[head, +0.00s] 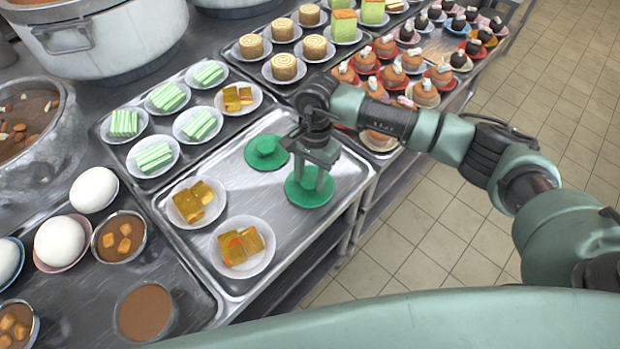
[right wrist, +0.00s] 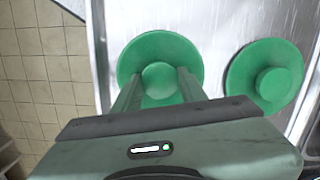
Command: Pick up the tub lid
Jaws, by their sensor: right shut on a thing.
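Two round green lids with raised knobs are on the right-hand metal tray (head: 285,232). My right gripper (head: 309,182) is shut on the knob of the nearer tub lid (head: 305,197), pointing down from above. In the right wrist view this lid (right wrist: 160,48) shows between my fingers (right wrist: 158,85), with the knob between them. I cannot tell whether it touches the tray. The other green lid (head: 266,153) lies flat on the tray behind it, and it also shows in the right wrist view (right wrist: 292,57). My left gripper is not in view.
Plates of yellow cakes (head: 242,247) share the tray to the left. A tray of green striped cakes (head: 155,157) adjoins it. Behind are roll cakes (head: 284,67) and many small buns. Large pots (head: 100,35) stand at the back left. The tiled floor (head: 420,250) is at the right.

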